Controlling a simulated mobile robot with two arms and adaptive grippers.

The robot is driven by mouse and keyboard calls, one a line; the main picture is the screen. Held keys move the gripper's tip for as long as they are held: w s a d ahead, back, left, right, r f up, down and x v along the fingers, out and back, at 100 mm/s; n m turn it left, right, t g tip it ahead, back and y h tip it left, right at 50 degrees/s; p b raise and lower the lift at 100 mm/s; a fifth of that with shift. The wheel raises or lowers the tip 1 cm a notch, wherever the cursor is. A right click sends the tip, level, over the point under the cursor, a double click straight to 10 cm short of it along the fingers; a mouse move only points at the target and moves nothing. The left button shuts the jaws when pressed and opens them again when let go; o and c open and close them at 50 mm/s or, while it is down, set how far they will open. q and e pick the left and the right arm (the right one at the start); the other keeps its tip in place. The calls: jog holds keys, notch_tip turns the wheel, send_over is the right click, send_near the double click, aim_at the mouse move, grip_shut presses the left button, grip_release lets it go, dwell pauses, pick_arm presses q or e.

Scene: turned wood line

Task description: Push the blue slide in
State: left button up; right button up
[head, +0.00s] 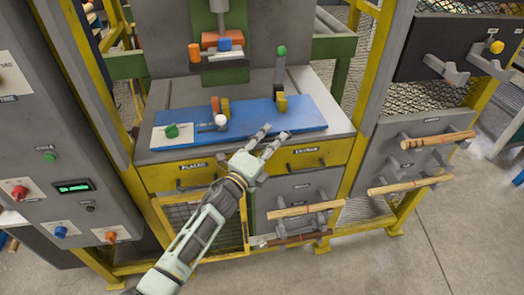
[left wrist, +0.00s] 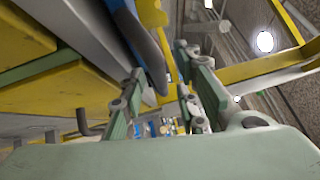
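A long flat blue board (head: 255,115), the likeliest blue slide, lies on the grey bench top (head: 175,97). A white-ball knob (head: 220,119) and small orange and yellow blocks stand on it. A small blue block (head: 224,44) also sits between orange parts higher up on the machine. My left gripper (head: 275,133) is open and empty at the front edge of the board. In the left wrist view its two fingers (left wrist: 163,95) are spread, with a blue edge (left wrist: 128,30) close by the left finger. I cannot tell whether they touch. My right gripper is out of view.
Yellow drawers (head: 180,175) lie below the bench front. A grey control cabinet (head: 50,140) with a green display stands at the left. Yellow posts flank the bench. The floor at the lower right is clear.

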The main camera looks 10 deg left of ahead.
pick_arm(q)
jog(key=v, duration=1.1)
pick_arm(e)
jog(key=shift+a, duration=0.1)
pick_arm(q)
jog(key=shift+s+a, duration=0.1)
jog(key=shift+s, duration=0.05)
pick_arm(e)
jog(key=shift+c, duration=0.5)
